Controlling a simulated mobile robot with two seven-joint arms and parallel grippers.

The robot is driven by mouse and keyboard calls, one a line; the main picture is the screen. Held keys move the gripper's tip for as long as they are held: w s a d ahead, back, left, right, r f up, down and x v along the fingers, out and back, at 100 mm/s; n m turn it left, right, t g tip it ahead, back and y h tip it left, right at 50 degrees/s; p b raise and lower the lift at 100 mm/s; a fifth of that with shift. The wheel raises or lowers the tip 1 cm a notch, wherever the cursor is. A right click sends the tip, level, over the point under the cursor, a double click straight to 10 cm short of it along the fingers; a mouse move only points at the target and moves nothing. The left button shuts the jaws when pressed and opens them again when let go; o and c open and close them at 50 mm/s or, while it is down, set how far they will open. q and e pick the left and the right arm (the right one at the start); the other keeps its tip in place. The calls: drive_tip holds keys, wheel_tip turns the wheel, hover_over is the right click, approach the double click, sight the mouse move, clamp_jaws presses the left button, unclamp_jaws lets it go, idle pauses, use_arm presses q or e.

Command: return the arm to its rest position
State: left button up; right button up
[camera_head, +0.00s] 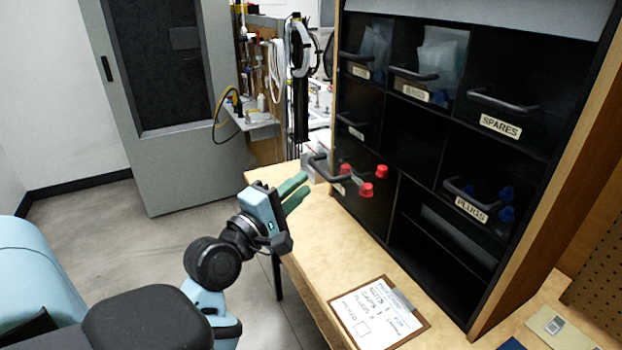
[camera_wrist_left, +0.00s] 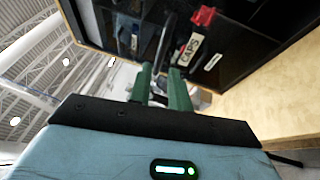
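My left gripper (camera_head: 299,188) is at the left end of the bench, in front of the rack's lower left drawer. Its two green fingers stand apart, with a clear gap between them in the left wrist view (camera_wrist_left: 163,82). The fingers point toward the dark handle (camera_head: 318,169) of the caps drawer, which also shows just beyond the fingertips in the left wrist view (camera_wrist_left: 166,42). Nothing is seen held. I cannot tell whether the fingers touch the handle. Red caps (camera_head: 366,190) show at that drawer. My right gripper is out of view.
The black rack (camera_head: 416,150) has several handled drawers, including spares and plugs. A clipboard (camera_head: 378,316) lies on the wooden bench (camera_head: 318,265). A grey cabinet (camera_head: 195,160) stands behind at left. Open floor (camera_head: 120,215) lies left of the bench.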

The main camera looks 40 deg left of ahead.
use_arm(q)
drive_tip(key=shift+s, duration=0.55)
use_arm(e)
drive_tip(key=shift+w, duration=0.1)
use_arm(q)
drive_tip(key=shift+f, duration=0.15)
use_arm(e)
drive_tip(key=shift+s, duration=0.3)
